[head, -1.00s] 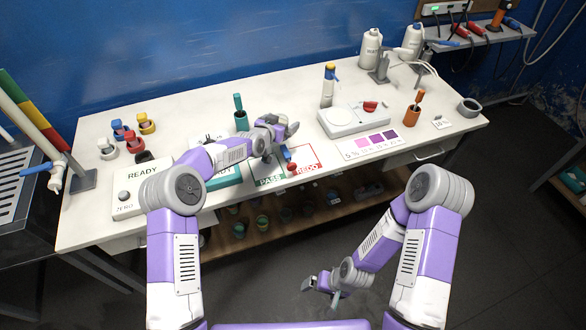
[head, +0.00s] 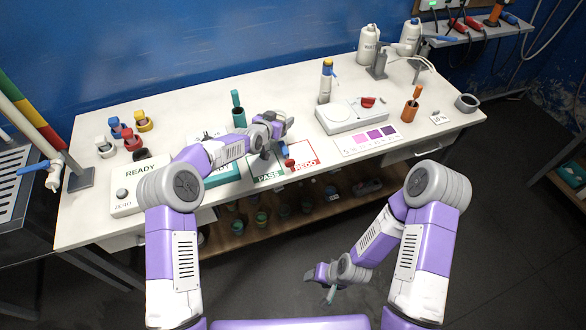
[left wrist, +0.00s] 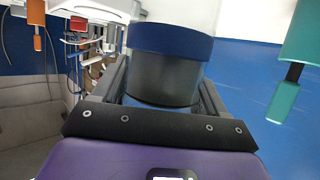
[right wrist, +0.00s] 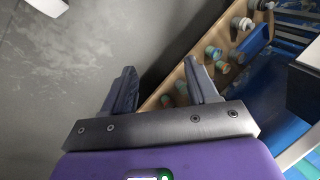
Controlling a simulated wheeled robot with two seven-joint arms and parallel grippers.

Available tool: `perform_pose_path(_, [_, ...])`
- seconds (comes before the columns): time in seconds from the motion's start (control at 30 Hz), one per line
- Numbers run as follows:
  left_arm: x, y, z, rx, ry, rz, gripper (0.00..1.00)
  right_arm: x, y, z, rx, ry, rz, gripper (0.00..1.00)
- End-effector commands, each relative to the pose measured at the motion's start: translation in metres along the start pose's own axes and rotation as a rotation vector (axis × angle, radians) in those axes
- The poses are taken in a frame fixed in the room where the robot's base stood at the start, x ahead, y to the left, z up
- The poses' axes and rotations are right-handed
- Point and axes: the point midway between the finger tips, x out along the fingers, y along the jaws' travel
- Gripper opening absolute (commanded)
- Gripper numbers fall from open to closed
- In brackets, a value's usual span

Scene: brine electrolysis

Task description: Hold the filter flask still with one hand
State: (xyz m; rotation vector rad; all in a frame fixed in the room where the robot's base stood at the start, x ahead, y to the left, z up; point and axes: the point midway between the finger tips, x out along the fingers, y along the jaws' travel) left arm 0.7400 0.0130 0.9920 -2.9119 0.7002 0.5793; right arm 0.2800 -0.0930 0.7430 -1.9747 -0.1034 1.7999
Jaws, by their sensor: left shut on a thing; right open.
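My left gripper (head: 270,152) reaches over the front middle of the white table. In the left wrist view it is shut on a dark grey cylinder with a blue band (left wrist: 168,72), which sits between the two fingers. I cannot tell for sure that this is the filter flask; in the head view the gripper and arm mostly hide it. My right gripper (head: 328,290) hangs low in front of the table, over the dark floor. In the right wrist view its fingers (right wrist: 160,75) are apart with nothing between them.
PASS and REDO cards (head: 304,165) lie by the left gripper. A teal holder (head: 239,117) stands behind it. A white device (head: 350,116), a tall bottle (head: 325,84) and an orange holder (head: 410,110) stand to the right. A READY box (head: 140,185) is at left. The lower shelf (head: 275,222) holds several cups.

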Motion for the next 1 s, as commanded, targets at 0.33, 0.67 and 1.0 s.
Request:
perform_pose_path(0.33, [0.0, 0.0, 0.0, 0.001, 0.0, 0.0, 0.31, -0.019, -0.061, -0.083, 0.209, 0.438, -0.325, 0.04])
perform_pose_path(0.67, [0.0, 0.0, 0.0, 0.001, 0.0, 0.0, 0.31, -0.093, -0.113, -0.138, 0.473, 0.742, -0.814, 0.0])
perform_pose_path(1.0, [0.0, 0.0, 0.0, 0.001, 0.0, 0.0, 0.31, -0.135, -0.124, -0.151, 0.597, 0.829, -1.063, 0.0])
